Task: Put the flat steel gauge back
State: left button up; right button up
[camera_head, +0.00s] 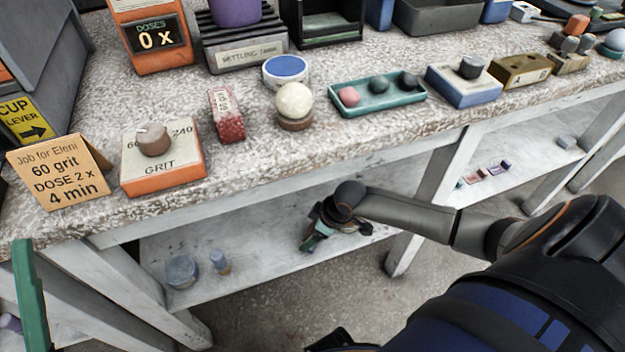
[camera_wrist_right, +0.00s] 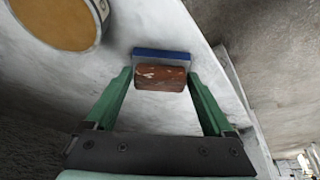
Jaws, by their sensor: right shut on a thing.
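My right gripper (camera_head: 312,241) is low in front of the bench, at the lower shelf, with its fingers pointing down and left. In the right wrist view, its green fingers (camera_wrist_right: 160,77) stand on either side of a reddish-brown block (camera_wrist_right: 160,78) with pale marks and are shut on it. A blue strip (camera_wrist_right: 160,54) shows just behind the block; I cannot tell whether they are joined. I cannot pick out a flat steel gauge in either view.
The lower shelf (camera_head: 260,262) carries a grey-blue round tin (camera_head: 181,271) and a small bottle (camera_head: 220,262) left of my gripper. Small blocks (camera_head: 483,174) lie further right. The bench top (camera_head: 290,165) above is crowded, with a teal tray (camera_head: 378,101). Bench legs (camera_head: 432,200) stand nearby.

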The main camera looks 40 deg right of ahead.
jog(key=shift+r, duration=0.1)
jog(key=o, duration=1.2)
